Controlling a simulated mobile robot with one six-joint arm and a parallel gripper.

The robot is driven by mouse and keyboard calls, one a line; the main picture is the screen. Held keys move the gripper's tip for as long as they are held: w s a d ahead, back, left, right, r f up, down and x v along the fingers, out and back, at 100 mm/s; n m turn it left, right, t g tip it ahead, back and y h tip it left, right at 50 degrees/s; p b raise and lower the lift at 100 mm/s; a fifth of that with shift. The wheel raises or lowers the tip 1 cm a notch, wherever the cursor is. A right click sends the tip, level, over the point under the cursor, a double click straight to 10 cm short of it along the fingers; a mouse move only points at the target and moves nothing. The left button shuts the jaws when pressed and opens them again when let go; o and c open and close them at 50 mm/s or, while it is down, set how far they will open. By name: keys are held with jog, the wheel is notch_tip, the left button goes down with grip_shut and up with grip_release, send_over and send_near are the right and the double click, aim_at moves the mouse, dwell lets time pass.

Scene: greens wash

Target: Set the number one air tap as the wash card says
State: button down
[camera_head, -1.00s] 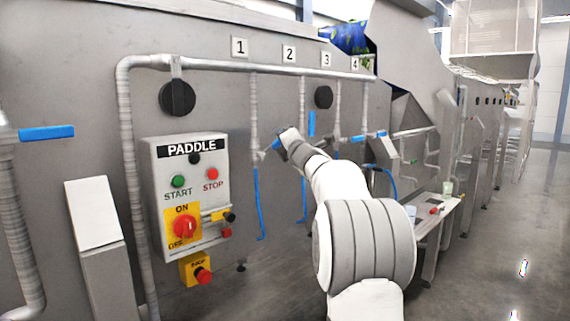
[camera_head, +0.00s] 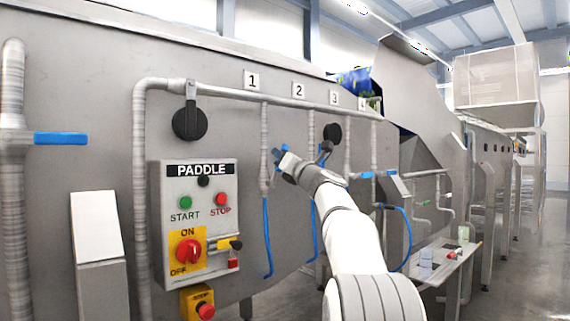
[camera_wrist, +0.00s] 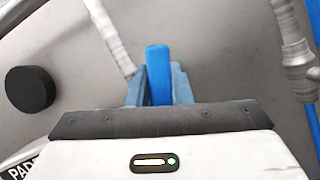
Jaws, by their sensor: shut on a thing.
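The number one plate (camera_head: 252,80) is on the machine wall, and below it a grey drop pipe (camera_head: 264,140) runs down to a blue hose (camera_head: 267,235). My gripper (camera_head: 281,156) is beside this pipe at tap height. In the wrist view, the blue tap lever (camera_wrist: 158,72) stands between the two blue fingers of my gripper (camera_wrist: 159,85), which are shut on it. The tap body is mostly hidden by my gripper, and I cannot tell the lever's angle to the pipe. No wash card is readable.
The PADDLE control box (camera_head: 200,225) and a black knob (camera_head: 189,122) are on the wall to the left. Other drop pipes, under plates two (camera_head: 299,90), three (camera_head: 334,97) and four, are close on the right. A small table (camera_head: 450,262) with items stands at right.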

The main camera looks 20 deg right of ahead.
jog(key=shift+f, duration=0.15)
jog(key=c, duration=1.3)
grip_release()
jog(key=b+v, duration=0.3)
jog(key=v, duration=0.4)
jog(key=shift+s+d, duration=0.1)
jog(key=shift+s, duration=0.25)
jog(key=shift+c, duration=0.3)
